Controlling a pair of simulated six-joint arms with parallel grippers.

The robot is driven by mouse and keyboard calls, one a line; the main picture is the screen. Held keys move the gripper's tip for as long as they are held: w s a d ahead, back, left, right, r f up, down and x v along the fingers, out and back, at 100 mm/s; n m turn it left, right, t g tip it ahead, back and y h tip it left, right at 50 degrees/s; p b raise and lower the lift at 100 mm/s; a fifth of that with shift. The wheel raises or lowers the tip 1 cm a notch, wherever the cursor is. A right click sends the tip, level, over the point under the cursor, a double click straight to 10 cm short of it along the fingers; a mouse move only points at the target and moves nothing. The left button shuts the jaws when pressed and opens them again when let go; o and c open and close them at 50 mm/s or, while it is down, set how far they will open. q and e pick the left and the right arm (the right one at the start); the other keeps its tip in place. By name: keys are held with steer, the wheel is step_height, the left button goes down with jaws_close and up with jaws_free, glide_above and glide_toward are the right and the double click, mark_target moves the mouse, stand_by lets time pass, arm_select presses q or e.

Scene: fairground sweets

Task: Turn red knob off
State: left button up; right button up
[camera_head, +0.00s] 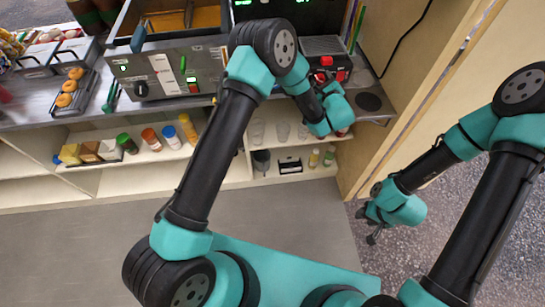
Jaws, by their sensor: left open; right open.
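A small dark machine (322,46) with red parts stands at the back of the counter. A red knob-like part (326,61) shows on its front. Another small red part (193,88) is on the grey control panel (165,72) to its left; which one is the task's knob I cannot tell. My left gripper (331,84) is open, just in front of the small machine, with its fingers partly hidden by my wrist; contact cannot be made out. My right gripper (366,226) is open and empty, hanging low over the gravel floor, away from the counter.
The grey panel also carries a black knob (141,89) and green lit displays. A tray of orange-topped items (69,87) is at left. Shelves below hold bottles (151,139) and cups. A wooden wall post (405,120) bounds the right side.

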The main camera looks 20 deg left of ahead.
arm_select(q)
steer(key=m, duration=0.5)
steer(key=shift+d+f+y, duration=0.1)
steer(key=shift+y, duration=0.2)
steer(key=m, duration=0.5)
steer(key=shift+y, duration=0.3)
steer(key=f+v, duration=0.1)
steer(key=v, duration=1.7)
steer(key=s+a+f+n+g, duration=0.4)
steer(key=a+f+g, duration=0.3)
steer(key=a, duration=0.3)
steer(key=s+a+f+n+g, duration=0.5)
steer(key=s+a+f+g, duration=0.2)
steer(key=a, duration=0.4)
steer(key=shift+f+g+h, duration=0.4)
steer(key=shift+f+g, duration=0.2)
steer(key=shift+g, duration=0.3)
